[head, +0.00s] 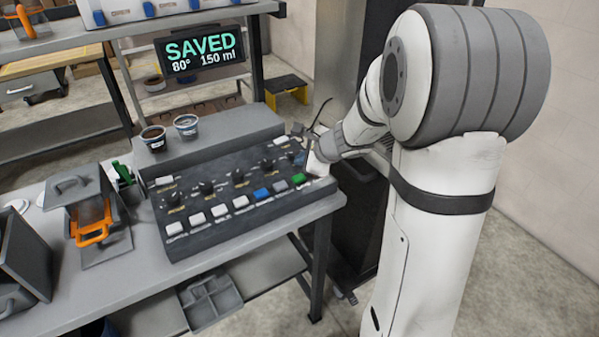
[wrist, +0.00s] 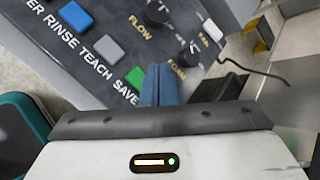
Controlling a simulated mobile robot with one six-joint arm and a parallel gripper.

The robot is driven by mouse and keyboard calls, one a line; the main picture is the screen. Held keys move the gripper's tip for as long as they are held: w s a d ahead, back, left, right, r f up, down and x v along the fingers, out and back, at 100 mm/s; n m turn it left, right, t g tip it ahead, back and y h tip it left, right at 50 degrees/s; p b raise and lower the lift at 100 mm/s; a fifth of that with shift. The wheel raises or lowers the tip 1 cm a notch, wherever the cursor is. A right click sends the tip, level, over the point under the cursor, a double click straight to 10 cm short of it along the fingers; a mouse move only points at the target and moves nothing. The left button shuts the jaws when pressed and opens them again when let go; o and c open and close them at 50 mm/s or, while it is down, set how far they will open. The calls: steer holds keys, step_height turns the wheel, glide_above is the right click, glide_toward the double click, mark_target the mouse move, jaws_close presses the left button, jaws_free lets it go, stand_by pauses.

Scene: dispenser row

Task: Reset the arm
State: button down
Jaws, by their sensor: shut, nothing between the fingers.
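My gripper (head: 308,158) is at the right end of the grey control panel (head: 200,240) in the head view, just beside the green button (head: 299,179). In the wrist view my gripper (wrist: 160,84) is shut and empty, its bluish fingers close together over the panel near the green SAVE button (wrist: 135,78). Whether the fingertips touch the panel cannot be told. The display (head: 199,52) reads "SAVED 80° 150 ml". My arm reaches in from the right, bent at the elbow. The wrist view also shows a grey TEACH button (wrist: 108,50) and a blue RINSE button (wrist: 76,17).
Two small cups (head: 186,126) stand on the ledge behind the panel. An orange-handled item (head: 93,234) and a dark bin (head: 22,255) are on the bench at left. A rack post (head: 257,70) rises behind the panel. A yellow step stool (head: 287,88) stands on the floor behind.

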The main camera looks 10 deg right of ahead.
step_height(320, 180, up, 2)
steer(key=shift+r+p, duration=0.2)
steer(key=shift+p, duration=0.45)
steer(key=shift+f, duration=0.1)
steer(key=s+a+r+n+g, duration=0.2)
steer(key=s+a+r+n, duration=0.1)
steer(key=s+n, duration=0.4)
steer(key=s+a+r+n+g, duration=0.1)
steer(key=s+a+r+n, duration=0.15)
steer(key=s+n, duration=0.4)
steer(key=s+d+n+g+h, duration=0.1)
steer(key=s+d+n+h, duration=0.1)
steer(key=s, duration=0.5)
steer(key=s+d+n+g+h, duration=0.1)
steer(key=s+d+n+h, duration=0.1)
steer(key=s+n, duration=0.3)
steer(key=shift+s+d+r+h, duration=0.15)
steer(key=shift+s+d+h, duration=0.15)
steer(key=shift+s+d, duration=0.55)
